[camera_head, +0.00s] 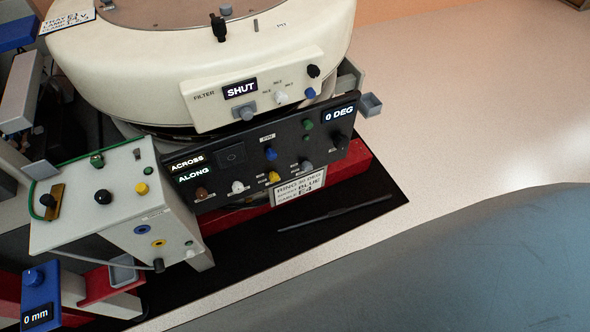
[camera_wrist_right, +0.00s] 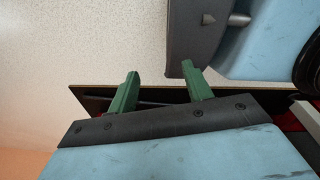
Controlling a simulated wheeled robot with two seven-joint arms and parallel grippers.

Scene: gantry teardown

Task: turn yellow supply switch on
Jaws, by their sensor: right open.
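A pale box (camera_head: 120,210) stands at the left of the head view. Its top carries a small yellow switch (camera_head: 141,188), a black knob (camera_head: 102,196) and a green knob (camera_head: 97,160). A yellow and a blue socket sit on its front face. Another yellow control (camera_head: 273,177) is on the black panel (camera_head: 235,158); I cannot read its label or tell which yellow one is the supply switch. Neither switch's on or off position is clear. My right gripper (camera_wrist_right: 160,72), with green fingers, is open and empty in the right wrist view. My left gripper is not in view.
A round cream housing (camera_head: 200,60) with a "SHUT" display stands behind the black panel. A dark mat (camera_head: 360,200) with a thin dark tool (camera_head: 335,214) lies in front. A blue "0 mm" unit (camera_head: 40,295) is at lower left. The speckled surface (camera_head: 460,100) at right is clear.

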